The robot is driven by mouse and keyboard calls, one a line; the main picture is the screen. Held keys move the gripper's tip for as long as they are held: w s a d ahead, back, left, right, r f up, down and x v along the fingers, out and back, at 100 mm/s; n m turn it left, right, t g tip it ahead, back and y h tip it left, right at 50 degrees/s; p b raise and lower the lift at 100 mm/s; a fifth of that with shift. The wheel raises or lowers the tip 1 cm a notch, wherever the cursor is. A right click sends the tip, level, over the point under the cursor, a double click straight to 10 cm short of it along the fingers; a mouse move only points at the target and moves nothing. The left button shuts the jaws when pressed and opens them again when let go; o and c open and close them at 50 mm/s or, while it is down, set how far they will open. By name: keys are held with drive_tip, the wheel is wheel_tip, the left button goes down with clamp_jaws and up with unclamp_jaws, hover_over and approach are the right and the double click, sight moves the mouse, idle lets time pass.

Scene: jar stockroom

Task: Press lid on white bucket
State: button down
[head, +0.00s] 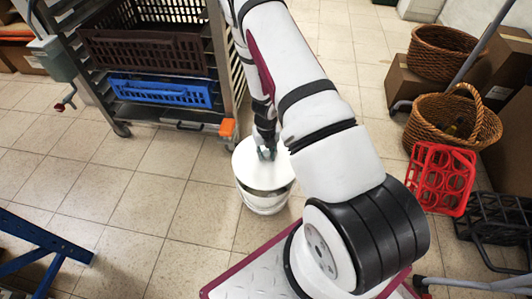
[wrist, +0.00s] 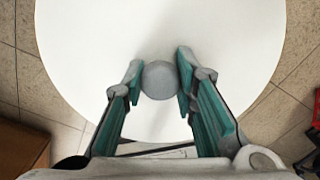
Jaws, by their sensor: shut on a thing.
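The white bucket (head: 266,204) stands on the tiled floor, left of my arm in the head view. The round white lid (head: 250,169) is over the bucket's top, and a greyish band shows just under its edge. I cannot tell whether the lid is fully seated. My gripper (head: 266,154) points down at the lid's middle. In the wrist view the lid (wrist: 85,50) fills most of the picture, and my gripper's green-padded fingers (wrist: 159,82) are shut on the grey round lid knob (wrist: 159,76).
A metal rack holds a brown crate (head: 140,50) and a blue crate (head: 160,92) behind the bucket. Wicker baskets (head: 436,124), cardboard boxes and a red bottle carrier (head: 441,178) stand at right. A blue frame (head: 45,240) is at lower left. Floor left of the bucket is clear.

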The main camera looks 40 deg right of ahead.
sight(266, 161)
drive_tip(key=shift+f+b, duration=1.75)
drive_tip(key=shift+f, duration=0.75)
drive_tip(key=shift+f, duration=0.65)
idle(1.4)
drive_tip(key=c, duration=1.2)
unclamp_jaws()
drive_tip(key=shift+o, duration=0.5)
drive_tip(key=o, duration=0.4)
drive_tip(key=shift+c, duration=0.2)
drive_tip(key=shift+r, duration=0.15)
